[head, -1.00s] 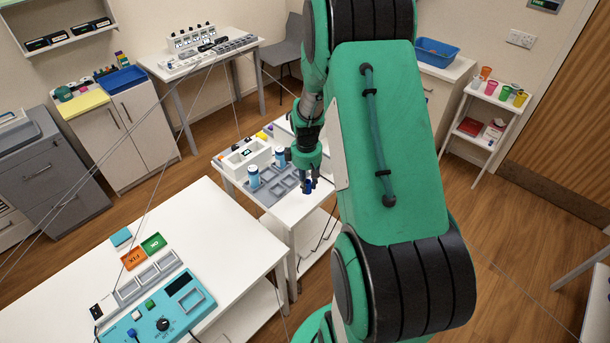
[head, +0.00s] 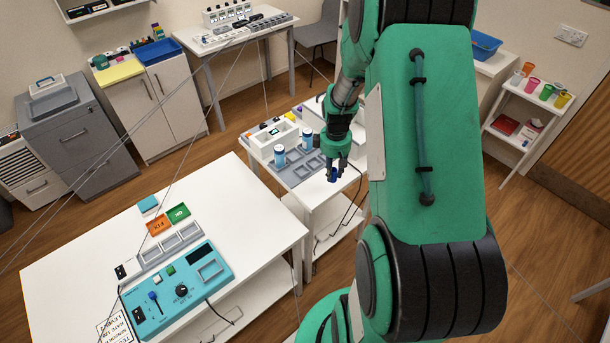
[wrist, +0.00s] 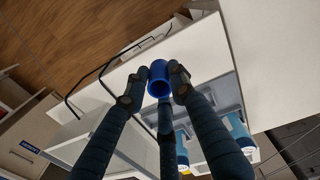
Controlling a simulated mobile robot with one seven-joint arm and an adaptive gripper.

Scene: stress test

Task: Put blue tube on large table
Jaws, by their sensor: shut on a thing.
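My gripper (head: 334,174) is shut on the blue tube (wrist: 159,82), which shows between the fingers in the wrist view with its round open end toward the camera. In the head view the blue tube (head: 333,176) is a small dark blue spot at the fingertips, mostly hidden by them. My gripper is at the front edge of the small white table (head: 318,188), seemingly above it. The large white table (head: 75,255) stands at the lower left, apart from the gripper.
On the large table are a teal control box (head: 178,290), a row of grey trays (head: 172,249), an orange card (head: 158,225) and a green card (head: 179,214). Its left and back parts are clear.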

